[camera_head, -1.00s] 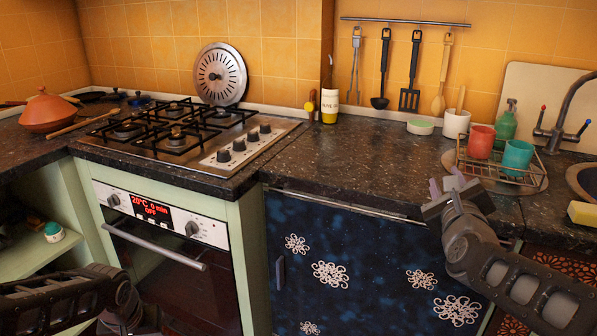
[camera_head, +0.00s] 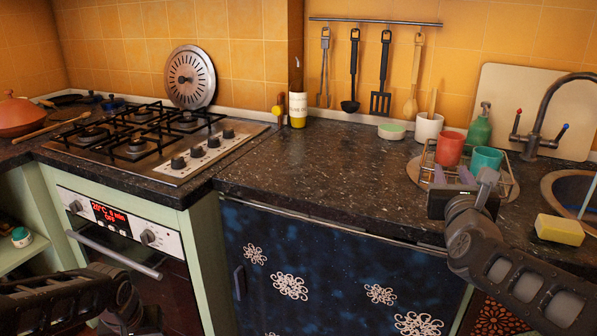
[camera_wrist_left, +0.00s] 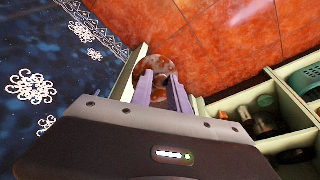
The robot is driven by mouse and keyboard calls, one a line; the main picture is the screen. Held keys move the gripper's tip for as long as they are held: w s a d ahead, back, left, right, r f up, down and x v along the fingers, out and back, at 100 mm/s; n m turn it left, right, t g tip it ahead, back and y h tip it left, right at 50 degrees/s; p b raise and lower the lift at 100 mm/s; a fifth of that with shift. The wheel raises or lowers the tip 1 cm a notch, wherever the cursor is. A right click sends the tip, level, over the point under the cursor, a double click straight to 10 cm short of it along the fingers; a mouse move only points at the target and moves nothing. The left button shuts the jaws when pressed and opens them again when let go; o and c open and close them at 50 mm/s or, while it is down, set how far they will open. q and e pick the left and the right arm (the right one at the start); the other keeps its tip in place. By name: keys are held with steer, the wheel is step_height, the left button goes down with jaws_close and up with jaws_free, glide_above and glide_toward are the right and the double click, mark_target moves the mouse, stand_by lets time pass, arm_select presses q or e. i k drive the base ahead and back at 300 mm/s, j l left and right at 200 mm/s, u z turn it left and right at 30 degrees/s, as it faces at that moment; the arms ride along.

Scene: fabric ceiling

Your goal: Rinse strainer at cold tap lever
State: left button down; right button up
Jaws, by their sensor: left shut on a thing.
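The dark tap (camera_head: 543,115) stands at the right by the sink (camera_head: 556,192), with a red-tipped lever and a blue-tipped cold lever (camera_head: 560,133). My left gripper (camera_wrist_left: 163,82) points down in the left wrist view, shut on a round, shiny, partly see-through piece that looks like the strainer (camera_wrist_left: 153,66); the fingers hide part of it. In the head view the left arm is low at the left, and the held piece does not show. My right gripper (camera_head: 452,176) is open and empty over the counter, in front of the dish rack.
A wire rack (camera_head: 505,183) holds a red cup (camera_head: 450,148) and a teal cup (camera_head: 486,159). A yellow sponge (camera_head: 559,230) lies at the sink's front edge. The counter (camera_head: 330,170) between hob (camera_head: 150,145) and rack is mostly clear. An open green shelf (camera_wrist_left: 285,112) is beside the left gripper.

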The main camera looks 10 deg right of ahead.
mark_target(553, 144)
steer(key=l, duration=0.75)
steer(key=i+l, duration=0.1)
steer(key=l, duration=0.7)
steer(key=i+l, duration=0.1)
steer(key=l, duration=0.65)
